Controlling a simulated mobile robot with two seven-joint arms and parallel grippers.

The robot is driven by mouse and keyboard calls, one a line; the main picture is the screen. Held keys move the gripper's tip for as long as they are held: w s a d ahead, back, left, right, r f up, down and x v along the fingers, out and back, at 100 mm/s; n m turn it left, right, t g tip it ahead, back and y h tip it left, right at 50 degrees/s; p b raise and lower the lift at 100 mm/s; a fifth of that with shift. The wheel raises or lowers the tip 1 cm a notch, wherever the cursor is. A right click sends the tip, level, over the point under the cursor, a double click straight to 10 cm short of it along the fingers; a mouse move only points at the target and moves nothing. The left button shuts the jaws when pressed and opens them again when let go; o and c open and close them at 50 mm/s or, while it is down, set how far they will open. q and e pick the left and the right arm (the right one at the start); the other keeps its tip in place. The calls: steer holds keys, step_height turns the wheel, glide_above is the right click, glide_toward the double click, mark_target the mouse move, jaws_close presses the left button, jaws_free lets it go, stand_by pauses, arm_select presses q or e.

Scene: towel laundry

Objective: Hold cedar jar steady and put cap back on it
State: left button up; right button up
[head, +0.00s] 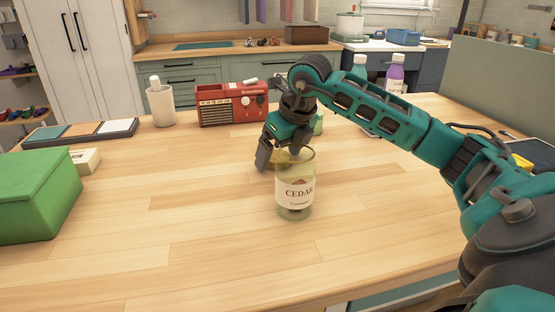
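The cedar jar (295,195) is a clear glass jar with a pale CEDAR label. It stands upright on the wooden table, with some brown contents low inside. My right gripper (279,154) comes in from the right and points down just behind and left of the jar's top. A dull gold, flat round piece, which looks like the cap (281,160), shows between the fingers and partly behind the jar's glass. One dark finger is clear at its left; the other is mostly hidden, so the grip on it is unclear. My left gripper is out of view.
A green box (35,195) and a small white box (85,160) are at left. A red radio (232,103), a white cup (160,105) and a tray of samples (82,131) stand behind. Bottles stand behind my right arm. The front table is clear.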

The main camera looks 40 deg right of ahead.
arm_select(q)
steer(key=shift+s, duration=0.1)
arm_select(e)
steer(key=c, duration=1.1)
steer(key=shift+r, duration=0.2)
arm_select(q)
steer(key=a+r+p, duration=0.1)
steer(key=p, duration=0.1)
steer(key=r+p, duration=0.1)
steer(key=p, duration=0.2)
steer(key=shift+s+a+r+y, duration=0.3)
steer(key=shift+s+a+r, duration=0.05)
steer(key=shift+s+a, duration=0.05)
arm_select(e)
step_height(320, 180, up, 20)
steer(key=shift+f, duration=0.1)
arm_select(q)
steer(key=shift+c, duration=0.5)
